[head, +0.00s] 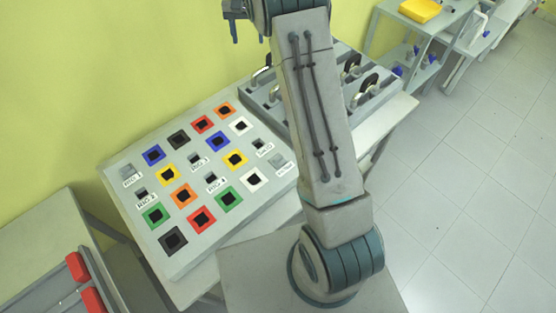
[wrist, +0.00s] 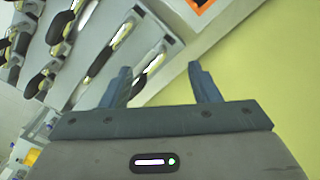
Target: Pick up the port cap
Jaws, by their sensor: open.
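My gripper (head: 246,32) is at the top of the head view, raised in front of the yellow-green wall and partly cut off by the picture edge. In the wrist view my gripper (wrist: 160,69) has its two blue-grey fingers apart, with nothing between them. I cannot pick out a port cap for certain in either view. A grey rack (head: 389,98) holds several tools with dark curved handles. The same rack (wrist: 163,47) is beyond the left finger in the wrist view. My arm hides part of the rack in the head view.
A grey board (head: 190,256) with several coloured square frames and small labels lies on the table left of my arm. A bench with red blocks (head: 78,267) is at lower left. Shelves with a yellow tray (head: 420,11) stand at upper right. The tiled floor (head: 480,200) at right is clear.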

